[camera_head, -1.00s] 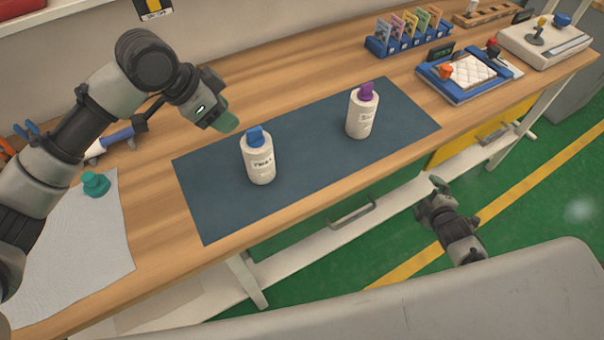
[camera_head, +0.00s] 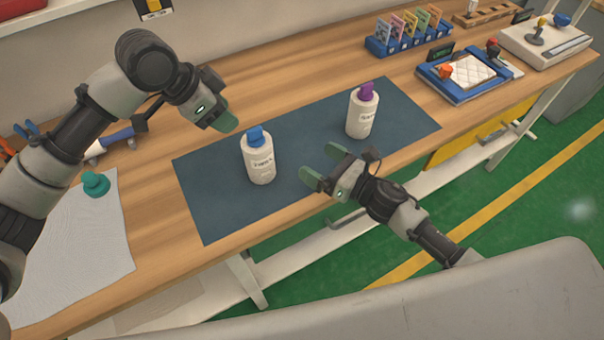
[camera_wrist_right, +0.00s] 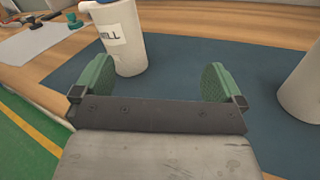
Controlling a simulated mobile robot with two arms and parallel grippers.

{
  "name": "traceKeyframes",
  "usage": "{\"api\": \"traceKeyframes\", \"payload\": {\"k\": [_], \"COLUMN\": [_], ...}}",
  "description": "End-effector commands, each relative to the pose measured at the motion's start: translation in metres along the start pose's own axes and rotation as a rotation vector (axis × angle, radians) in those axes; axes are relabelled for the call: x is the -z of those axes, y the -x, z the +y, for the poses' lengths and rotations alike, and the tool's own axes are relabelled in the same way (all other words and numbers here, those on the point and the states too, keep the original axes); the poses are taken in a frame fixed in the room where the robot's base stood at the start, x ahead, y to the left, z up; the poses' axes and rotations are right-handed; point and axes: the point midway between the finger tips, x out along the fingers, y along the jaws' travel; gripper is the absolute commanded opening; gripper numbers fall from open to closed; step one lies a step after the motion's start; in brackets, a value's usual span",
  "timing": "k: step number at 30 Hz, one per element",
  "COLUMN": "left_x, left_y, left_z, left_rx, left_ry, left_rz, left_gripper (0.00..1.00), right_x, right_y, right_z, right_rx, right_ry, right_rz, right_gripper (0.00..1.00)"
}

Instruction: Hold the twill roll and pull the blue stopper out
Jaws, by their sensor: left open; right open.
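The twill roll (camera_head: 259,162) is a white cylinder standing upright on the dark mat, with the blue stopper (camera_head: 256,136) in its top. In the right wrist view the twill roll (camera_wrist_right: 125,42) stands ahead, left of centre, with part of its label legible; the blue stopper is partly cut off at the top edge. My right gripper (camera_head: 322,166) is open and empty, right of the roll and apart from it. Its two green fingers (camera_wrist_right: 157,82) show spread in the wrist view. My left gripper (camera_head: 223,118) is above the table, behind and left of the roll, touching nothing.
A second white roll with a purple stopper (camera_head: 361,112) stands on the mat (camera_head: 215,205), to the right. A teal knob (camera_head: 96,184) sits on a grey cloth (camera_head: 80,245) at left. A blue tray (camera_head: 464,78) and card rack (camera_head: 408,42) stand at back right.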

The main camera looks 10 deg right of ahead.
Motion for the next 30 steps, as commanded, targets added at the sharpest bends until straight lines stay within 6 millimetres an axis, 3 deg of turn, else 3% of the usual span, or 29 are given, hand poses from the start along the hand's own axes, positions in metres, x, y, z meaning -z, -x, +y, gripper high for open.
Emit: {"api": "traceKeyframes", "payload": {"k": [3, 7, 11, 24, 30], "left_x": [0.000, 0.000, 0.000, 0.000, 0.000], "left_y": [0.000, 0.000, 0.000, 0.000, 0.000], "left_z": [0.000, 0.000, 0.000, 0.000, 0.000], "left_rx": [0.000, 0.000, 0.000, 0.000, 0.000], "left_ry": [0.000, 0.000, 0.000, 0.000, 0.000], "left_rz": [0.000, 0.000, 0.000, 0.000, 0.000], "left_gripper": [0.43, 0.43, 0.43, 0.43, 0.43], "right_x": [0.010, 0.017, 0.018, 0.021, 0.023], "right_y": [-0.012, -0.018, -0.029, -0.103, -0.121], "right_z": [0.031, 0.046, 0.051, 0.060, 0.062], "right_rx": [-0.088, -0.133, -0.143, -0.140, -0.140], "right_ry": [0.131, 0.199, 0.215, 0.211, 0.209], "right_rz": [0.023, 0.032, 0.032, 0.033, 0.034], "right_gripper": [1.00, 1.00, 1.00, 1.00, 1.00]}}
